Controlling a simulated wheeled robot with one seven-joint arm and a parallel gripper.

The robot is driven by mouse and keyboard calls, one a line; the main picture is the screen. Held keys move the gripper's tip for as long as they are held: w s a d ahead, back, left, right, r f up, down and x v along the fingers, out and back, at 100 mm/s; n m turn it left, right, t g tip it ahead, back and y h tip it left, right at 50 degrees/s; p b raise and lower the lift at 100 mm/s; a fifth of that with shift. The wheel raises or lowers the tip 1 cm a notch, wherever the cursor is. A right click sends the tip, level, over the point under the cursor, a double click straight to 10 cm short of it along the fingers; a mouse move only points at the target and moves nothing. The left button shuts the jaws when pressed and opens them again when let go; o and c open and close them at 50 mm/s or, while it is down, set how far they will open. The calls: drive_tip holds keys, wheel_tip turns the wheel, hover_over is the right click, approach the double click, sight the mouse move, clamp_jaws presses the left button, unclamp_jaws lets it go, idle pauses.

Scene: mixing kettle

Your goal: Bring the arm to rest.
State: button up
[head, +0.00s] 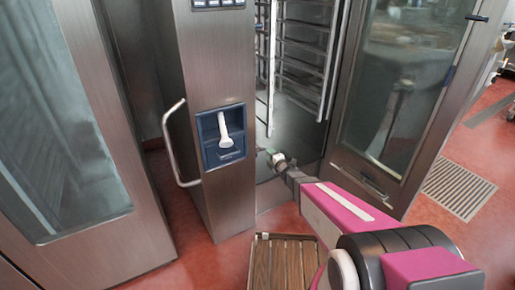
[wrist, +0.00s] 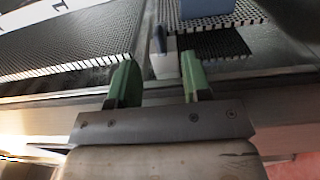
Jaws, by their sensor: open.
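My gripper (head: 272,157) is at the end of my pink arm in the head view, low in front of the opening of a steel cabinet (head: 222,60). In the wrist view my gripper (wrist: 158,65) has its two green fingers apart. A small white piece with a dark blue top (wrist: 163,62) shows between and beyond the fingers. The fingers do not appear closed on it, and I cannot tell whether they touch it.
A blue panel with a white lever (head: 224,130) and a bar handle (head: 174,145) are left of my gripper. A glazed door (head: 395,95) stands open at right. Racks (head: 303,45) are inside the cabinet. Wooden slats (head: 284,265) lie below.

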drive_tip(key=shift+s+d, duration=0.1)
drive_tip(key=s+d+r+m+g+h, duration=0.1)
drive_tip(key=s+d+m+g+h, duration=0.15)
drive_tip(key=d+m+h, duration=0.4)
drive_tip(key=s+d+r+m+g+h, duration=0.1)
drive_tip(key=s+d+m+g+h, duration=0.2)
drive_tip(key=d+m, duration=0.55)
drive_tip(key=s+d+r+m+g, duration=0.2)
drive_tip(key=s+m+g, duration=0.2)
drive_tip(key=s, duration=0.7)
drive_tip(key=s+d+r+m+g, duration=0.2)
drive_tip(key=s+m+g, duration=0.3)
drive_tip(key=s, duration=0.5)
drive_tip(key=shift+s+d+m+h, duration=0.35)
drive_tip(key=shift+s+m, duration=0.05)
drive_tip(key=shift+g, duration=0.25)
